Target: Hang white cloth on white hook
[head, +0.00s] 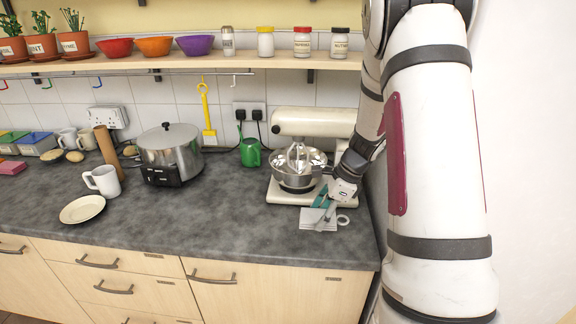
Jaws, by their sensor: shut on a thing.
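The white cloth (312,224) lies small and flat-looking on the worktop, in front of the stand mixer at the right end. My gripper (325,217) reaches down to it from the upper right, with its fingertips at the cloth. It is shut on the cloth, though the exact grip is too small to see. The hook rail (130,72) runs under the wall shelf with coloured hooks. A blue hook (97,82) and a green hook (47,83) show at the left.
The mixer (310,122) with its steel bowl (298,165) stands just behind my gripper. A yellow utensil (208,110) hangs from the rail. A green can (250,152) and a steel pot (170,148) stand further left.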

